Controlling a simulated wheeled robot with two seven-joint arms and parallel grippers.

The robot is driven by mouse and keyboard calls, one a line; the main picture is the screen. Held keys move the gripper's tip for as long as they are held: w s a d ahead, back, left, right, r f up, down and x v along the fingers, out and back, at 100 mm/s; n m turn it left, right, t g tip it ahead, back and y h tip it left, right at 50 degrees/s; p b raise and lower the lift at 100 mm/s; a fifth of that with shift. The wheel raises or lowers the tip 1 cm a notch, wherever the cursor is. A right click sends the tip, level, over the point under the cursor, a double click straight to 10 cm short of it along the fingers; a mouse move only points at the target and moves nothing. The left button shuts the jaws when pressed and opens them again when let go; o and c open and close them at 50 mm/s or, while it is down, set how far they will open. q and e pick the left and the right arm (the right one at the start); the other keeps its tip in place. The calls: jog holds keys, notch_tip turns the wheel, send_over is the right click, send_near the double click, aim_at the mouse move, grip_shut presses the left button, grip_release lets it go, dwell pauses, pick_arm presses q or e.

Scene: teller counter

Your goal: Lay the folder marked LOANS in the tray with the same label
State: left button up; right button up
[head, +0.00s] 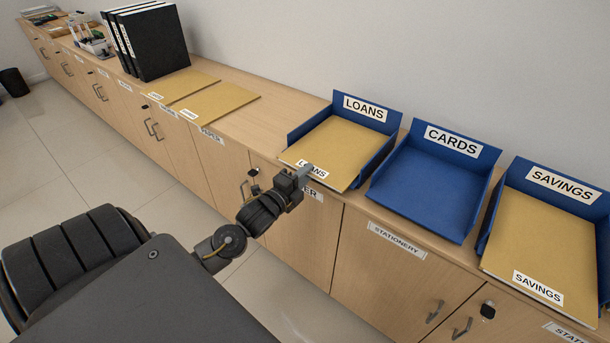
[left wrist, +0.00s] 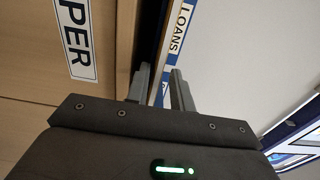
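The tan folder marked LOANS (head: 340,145) lies in line with the blue LOANS tray (head: 384,126), with its back part inside the walls. Its front edge reaches the tray's open front and hides the tray floor. I cannot tell whether it rests fully on the floor. My left gripper (head: 303,172) is at the folder's front edge, one finger over its label. In the left wrist view the fingers of my left gripper (left wrist: 160,80) are close together, with the folder's edge between them. A LOANS label (left wrist: 180,27) shows just beyond. My right gripper is not in view.
The empty blue CARDS tray (head: 425,190) stands right of the LOANS tray. Beyond it a SAVINGS tray (head: 561,188) holds a SAVINGS folder (head: 540,245). The counter (head: 262,127) between is bare.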

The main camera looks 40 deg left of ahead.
pick_arm(q)
jog(key=shift+o, duration=0.7)
jog(key=shift+f, duration=0.1)
jog(key=s, duration=1.1)
jog(key=shift+b, duration=0.3)
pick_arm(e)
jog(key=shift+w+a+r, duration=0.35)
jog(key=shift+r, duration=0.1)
pick_arm(q)
jog(key=shift+w, duration=0.1)
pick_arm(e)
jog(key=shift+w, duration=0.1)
